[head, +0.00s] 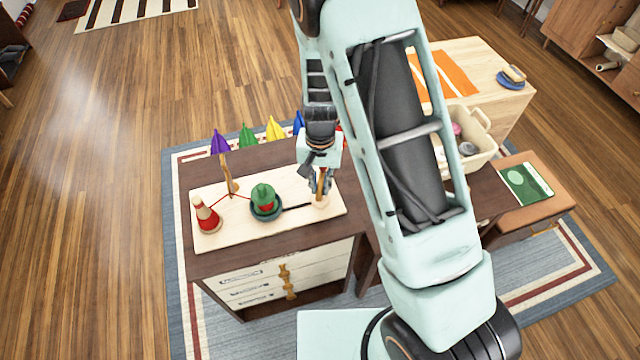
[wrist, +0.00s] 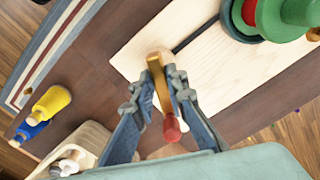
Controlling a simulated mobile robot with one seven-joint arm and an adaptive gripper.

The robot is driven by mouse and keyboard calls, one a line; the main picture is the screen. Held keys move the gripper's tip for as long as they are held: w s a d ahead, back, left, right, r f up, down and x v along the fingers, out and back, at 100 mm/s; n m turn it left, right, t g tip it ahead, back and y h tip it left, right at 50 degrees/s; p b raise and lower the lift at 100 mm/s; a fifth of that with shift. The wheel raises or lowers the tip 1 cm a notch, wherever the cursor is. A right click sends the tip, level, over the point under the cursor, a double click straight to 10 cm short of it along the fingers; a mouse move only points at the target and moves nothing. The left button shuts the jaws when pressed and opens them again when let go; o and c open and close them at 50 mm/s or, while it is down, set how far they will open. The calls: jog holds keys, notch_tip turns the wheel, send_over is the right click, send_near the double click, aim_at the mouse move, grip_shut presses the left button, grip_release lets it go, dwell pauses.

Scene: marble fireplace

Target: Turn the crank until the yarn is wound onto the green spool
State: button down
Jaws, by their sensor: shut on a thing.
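The green spool (head: 262,193) stands upright on a dark round base on the pale board (head: 225,240), with some red yarn showing around it. A red yarn cone (head: 207,217) stands at the board's left end. A thin red strand runs from it by a wooden post (head: 230,180) to the spool. The crank (wrist: 157,78) has a golden arm and a red grip (wrist: 171,130); a dark rod links its pivot to the spool base. My gripper (wrist: 166,108) is shut on the crank, its fingers on either side. In the head view, my gripper (head: 320,182) partly hides the crank.
The board lies on a dark cabinet (head: 200,265). Pointed coloured pieces, among them a purple one (head: 220,143), stand along its back edge. A pale bin (head: 485,150) stands to the right. Yellow (wrist: 50,103) and blue pieces show at left in the wrist view.

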aim_at(320, 187)
jog(key=m, duration=0.4)
jog(key=shift+r+m+p, duration=0.1)
jog(key=shift+m+p, duration=0.2)
jog(key=shift+p, duration=0.05)
jog(key=shift+m+p, duration=0.45)
jog(key=shift+m, duration=1.55)
jog(key=c, duration=1.9)
grip_release()
jog(key=shift+c, duration=0.2)
notch_tip(320, 187, up, 12)
